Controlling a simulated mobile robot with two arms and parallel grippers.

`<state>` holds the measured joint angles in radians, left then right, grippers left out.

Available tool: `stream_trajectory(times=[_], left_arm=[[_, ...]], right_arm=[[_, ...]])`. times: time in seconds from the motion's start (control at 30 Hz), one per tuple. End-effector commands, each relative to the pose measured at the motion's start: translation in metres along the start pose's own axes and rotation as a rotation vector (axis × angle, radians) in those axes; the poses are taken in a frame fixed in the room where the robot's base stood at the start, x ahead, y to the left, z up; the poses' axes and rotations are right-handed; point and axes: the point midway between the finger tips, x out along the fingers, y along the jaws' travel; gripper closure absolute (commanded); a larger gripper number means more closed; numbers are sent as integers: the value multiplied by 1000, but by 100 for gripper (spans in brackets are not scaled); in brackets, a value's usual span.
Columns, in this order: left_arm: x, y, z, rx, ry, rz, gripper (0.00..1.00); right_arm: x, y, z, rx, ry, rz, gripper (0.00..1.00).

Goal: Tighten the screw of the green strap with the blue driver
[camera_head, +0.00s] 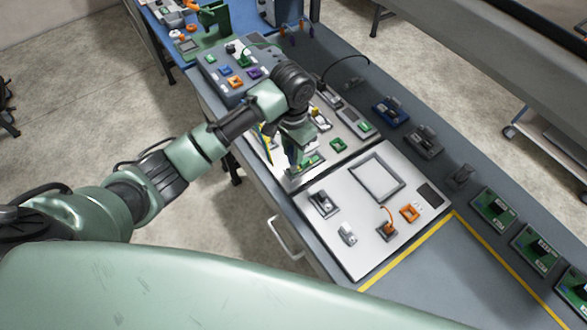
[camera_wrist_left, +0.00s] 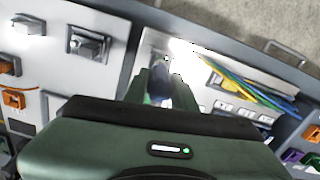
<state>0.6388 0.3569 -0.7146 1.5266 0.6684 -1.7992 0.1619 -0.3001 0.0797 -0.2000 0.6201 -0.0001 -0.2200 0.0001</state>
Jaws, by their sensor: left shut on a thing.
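My left gripper (camera_head: 293,168) is low over the near edge of the white panels. In the left wrist view its fingers (camera_wrist_left: 157,88) are shut on a dark blue handle, which appears to be the blue driver (camera_wrist_left: 158,80). The driver's tip is hidden or lost in glare. In the head view, a green square frame (camera_head: 338,145) and a green piece (camera_head: 364,126) sit on the panel right of the gripper. I cannot tell which green part is the strap, and its screw is not clear. My right gripper is not in view.
Yellow, green and blue strips (camera_wrist_left: 240,84) lie beside the gripper. The nearer white panel (camera_head: 345,260) carries a grey frame (camera_head: 377,177), an orange square (camera_head: 409,213) and several small fixtures. Green boards (camera_head: 494,208) line the right side. The yellow-taped area is clear.

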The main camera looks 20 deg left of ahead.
Motion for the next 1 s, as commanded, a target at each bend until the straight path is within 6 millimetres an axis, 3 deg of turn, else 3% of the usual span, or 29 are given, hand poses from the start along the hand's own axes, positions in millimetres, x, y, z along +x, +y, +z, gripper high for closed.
stream_trajectory(times=[0.8,1.0], left_arm=[[11,0,0,6,0,0,100],[11,-1,0,206,0,-2,100]], right_arm=[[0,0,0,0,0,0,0],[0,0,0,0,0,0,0]])
